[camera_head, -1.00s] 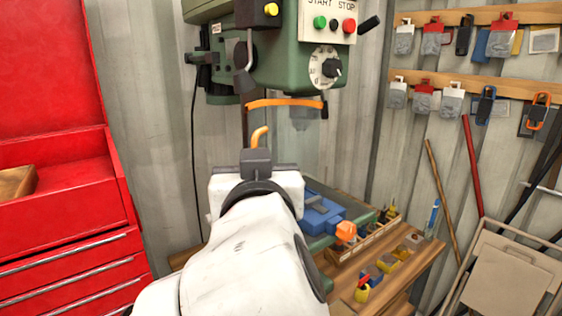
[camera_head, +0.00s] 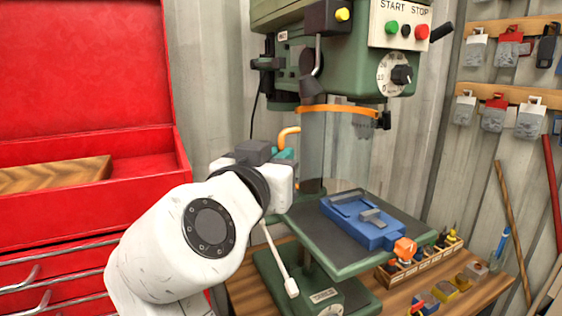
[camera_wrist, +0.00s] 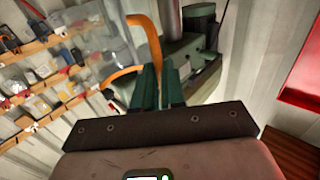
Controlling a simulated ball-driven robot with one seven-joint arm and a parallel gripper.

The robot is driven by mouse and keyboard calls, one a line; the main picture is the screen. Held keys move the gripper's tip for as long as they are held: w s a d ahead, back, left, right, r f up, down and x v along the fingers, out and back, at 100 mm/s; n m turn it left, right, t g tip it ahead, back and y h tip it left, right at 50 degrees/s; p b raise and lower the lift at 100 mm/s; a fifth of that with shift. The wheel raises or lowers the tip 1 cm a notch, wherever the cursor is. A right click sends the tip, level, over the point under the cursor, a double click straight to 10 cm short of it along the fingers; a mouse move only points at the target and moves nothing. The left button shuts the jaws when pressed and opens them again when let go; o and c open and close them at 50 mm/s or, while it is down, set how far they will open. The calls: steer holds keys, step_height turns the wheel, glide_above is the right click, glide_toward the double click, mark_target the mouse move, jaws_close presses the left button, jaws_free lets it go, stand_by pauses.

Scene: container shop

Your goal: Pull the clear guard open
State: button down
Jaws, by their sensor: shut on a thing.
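The clear guard (camera_head: 340,160) hangs below the green drill press head. It has an orange top band (camera_head: 338,109) and a curved orange handle (camera_head: 288,135) on its left side. In the wrist view the clear panel (camera_wrist: 95,40) and the orange handle (camera_wrist: 152,45) show above my fingers. My gripper (camera_head: 285,155) is at the left of the guard, and its teal fingers are partly hidden behind my wrist. In the wrist view my gripper (camera_wrist: 160,85) is shut on the lower end of the handle.
The drill press table (camera_head: 330,235) with a blue vise (camera_head: 362,222) lies below the guard. A red tool chest (camera_head: 90,150) stands at the left. A wooden bench (camera_head: 460,300) with small items is at the lower right. Pegs with hanging packs (camera_head: 500,110) line the right wall.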

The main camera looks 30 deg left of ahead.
steer(key=shift+f, duration=0.1)
steer(key=c, duration=1.2)
jaws_free()
steer(key=s+d+b, duration=0.1)
steer(key=s+b, duration=0.1)
steer(key=s, duration=0.8)
steer(key=shift+s, duration=0.4)
steer(key=shift+w+d+f, duration=0.1)
steer(key=shift+d, duration=0.05)
